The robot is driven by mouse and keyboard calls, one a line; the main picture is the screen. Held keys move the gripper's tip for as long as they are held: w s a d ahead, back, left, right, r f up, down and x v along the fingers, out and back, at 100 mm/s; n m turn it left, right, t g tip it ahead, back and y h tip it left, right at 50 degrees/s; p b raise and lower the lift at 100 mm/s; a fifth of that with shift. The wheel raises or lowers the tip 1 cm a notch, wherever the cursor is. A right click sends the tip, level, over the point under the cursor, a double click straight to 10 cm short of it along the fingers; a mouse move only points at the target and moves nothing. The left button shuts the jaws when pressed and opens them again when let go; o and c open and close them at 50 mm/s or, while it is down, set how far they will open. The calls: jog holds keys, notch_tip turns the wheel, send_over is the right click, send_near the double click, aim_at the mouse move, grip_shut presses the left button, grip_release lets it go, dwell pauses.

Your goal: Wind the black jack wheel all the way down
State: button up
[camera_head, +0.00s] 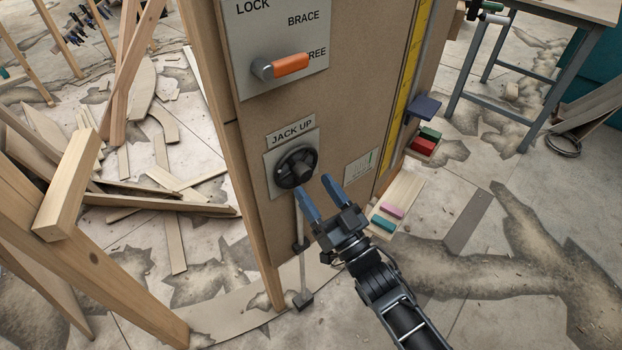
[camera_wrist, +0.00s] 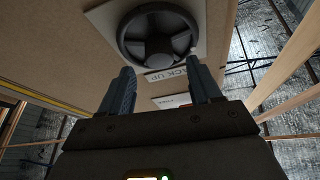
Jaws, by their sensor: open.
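The black jack wheel (camera_head: 296,167) is a round spoked handwheel on a grey plate, low on the brown panel (camera_head: 350,110), under a "JACK UP" label (camera_head: 293,131). It also shows at the top of the wrist view (camera_wrist: 158,35). My gripper (camera_head: 319,195) is open and empty, its two blue fingers pointing toward the panel just right of and below the wheel. In the wrist view its fingertips (camera_wrist: 160,78) are apart, below the wheel's rim in the picture, with no clear contact. A thin rod (camera_head: 300,260) with dark blocks hangs beneath the wheel.
An orange-handled lever (camera_head: 283,67) points toward "FREE" above the wheel. A yellow scale (camera_head: 407,75) and blue pointer (camera_head: 423,106) line the panel's right edge. Coloured blocks (camera_head: 383,222) lie on boards at right. Timber scraps (camera_head: 160,185) litter the left floor. A metal-legged table (camera_head: 530,80) stands back right.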

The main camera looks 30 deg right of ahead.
aim_at(300, 171)
jog(key=shift+x, duration=1.4)
jog(key=shift+c, duration=0.3)
jog(key=c, duration=1)
jog(key=n+y, duration=0.1)
jog(key=n, duration=0.1)
jog(key=n+y, duration=0.1)
jog(key=n, duration=0.2)
jog(key=shift+d+y, duration=0.1)
jog(key=shift+y, duration=0.2)
jog(key=shift+n+g+y, duration=0.4)
jog(key=shift+n+y, duration=0.2)
jog(key=shift+n, duration=0.7)
jog(key=shift+n+g+y, duration=0.4)
jog(key=shift+n+y, duration=0.2)
jog(key=shift+n, duration=0.7)
